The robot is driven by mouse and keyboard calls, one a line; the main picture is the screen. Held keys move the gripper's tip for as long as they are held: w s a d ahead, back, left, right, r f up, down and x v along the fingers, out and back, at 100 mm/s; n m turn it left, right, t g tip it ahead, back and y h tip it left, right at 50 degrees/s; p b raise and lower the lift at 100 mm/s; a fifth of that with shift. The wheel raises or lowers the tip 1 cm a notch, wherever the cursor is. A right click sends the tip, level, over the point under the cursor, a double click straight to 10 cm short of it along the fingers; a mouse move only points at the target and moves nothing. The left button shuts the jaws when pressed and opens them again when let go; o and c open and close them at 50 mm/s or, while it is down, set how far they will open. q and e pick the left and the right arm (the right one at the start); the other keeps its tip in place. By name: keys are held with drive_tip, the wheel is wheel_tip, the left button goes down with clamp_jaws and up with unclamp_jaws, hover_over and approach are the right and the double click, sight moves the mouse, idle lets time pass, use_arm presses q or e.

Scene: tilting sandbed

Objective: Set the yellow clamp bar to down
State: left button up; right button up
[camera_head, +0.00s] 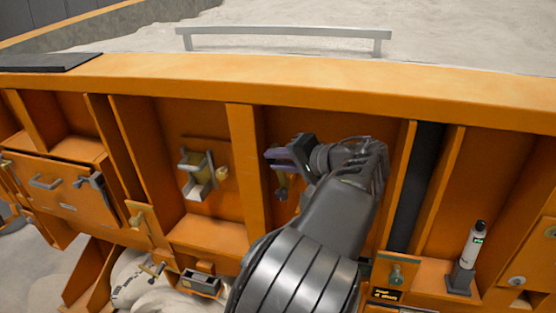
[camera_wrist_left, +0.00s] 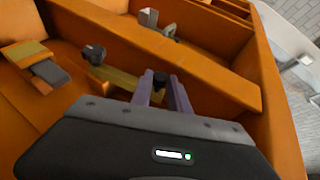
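The yellow clamp bar (camera_wrist_left: 115,78) lies on the orange frame in the left wrist view, with a dark knob (camera_wrist_left: 94,53) at its far left end. In the head view a small yellowish part (camera_head: 282,186) shows under my left gripper (camera_head: 287,154), which hides most of that spot. In the left wrist view the two purple-grey fingers of my left gripper (camera_wrist_left: 162,92) stand apart on either side of a small dark knob (camera_wrist_left: 161,79) near the bar's right end. I cannot tell whether they press on it. My right gripper is not in view.
Orange ribs (camera_head: 245,160) divide the frame beside my arm. A yellow and grey latch (camera_head: 197,172) sits in the bay to the left. A white cylinder (camera_head: 472,246) stands at the right. A grey rail (camera_head: 285,32) runs along the sandbed's edge.

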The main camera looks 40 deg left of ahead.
use_arm(q)
clamp_jaws()
idle(0.9)
